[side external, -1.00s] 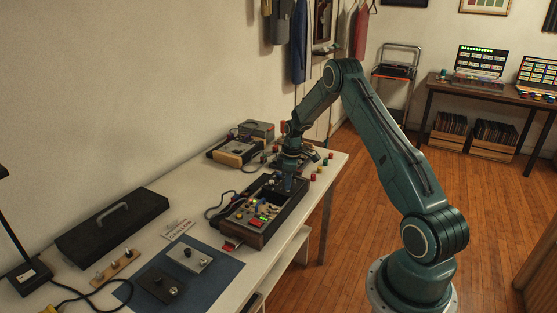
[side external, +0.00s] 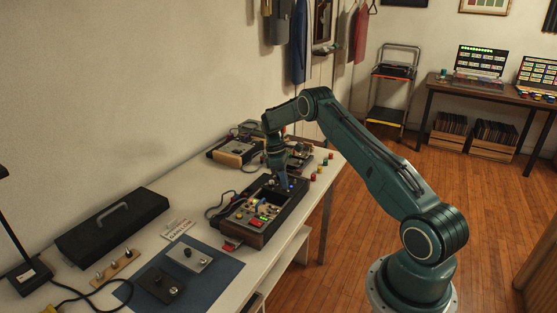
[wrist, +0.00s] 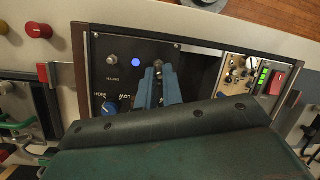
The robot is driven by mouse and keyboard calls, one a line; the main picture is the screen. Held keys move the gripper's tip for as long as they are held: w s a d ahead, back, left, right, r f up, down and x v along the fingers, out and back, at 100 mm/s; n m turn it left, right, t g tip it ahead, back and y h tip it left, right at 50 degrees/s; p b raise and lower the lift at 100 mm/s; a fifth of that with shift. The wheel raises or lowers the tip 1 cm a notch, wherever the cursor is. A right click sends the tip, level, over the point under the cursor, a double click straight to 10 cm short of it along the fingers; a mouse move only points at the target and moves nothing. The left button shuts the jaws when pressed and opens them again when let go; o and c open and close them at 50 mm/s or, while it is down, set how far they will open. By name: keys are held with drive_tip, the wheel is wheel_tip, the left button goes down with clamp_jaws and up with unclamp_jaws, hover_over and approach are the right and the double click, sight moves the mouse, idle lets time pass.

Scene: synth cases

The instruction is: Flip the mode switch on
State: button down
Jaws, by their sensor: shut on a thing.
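A wood-sided control box (side external: 259,237) with black and metal panels sits on the white bench. My gripper (wrist: 159,74) is over the black panel (wrist: 118,46) in the wrist view, its blue fingers shut around a small pale metal lever (wrist: 158,65), which I take as the mode switch. The fingers hide most of the lever, and its set position cannot be told. A lit blue lamp (wrist: 136,63) is just left of the fingers. In the side view my gripper (side external: 284,184) reaches down onto the box's far part.
On the same panel, a blue knob (wrist: 109,107) marked low and high and a metal knob (wrist: 112,59) are close to the fingers. A dark open bay (wrist: 199,72) lies to their right. Coloured caps (side external: 318,168) stand along the bench edge.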

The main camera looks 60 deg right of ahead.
idle(0.6)
drive_tip(key=c, duration=1.5)
unclamp_jaws()
drive_tip(key=shift+c, duration=0.2)
drive_tip(key=shift+s+t, duration=0.25)
drive_tip(key=shift+t, duration=0.25)
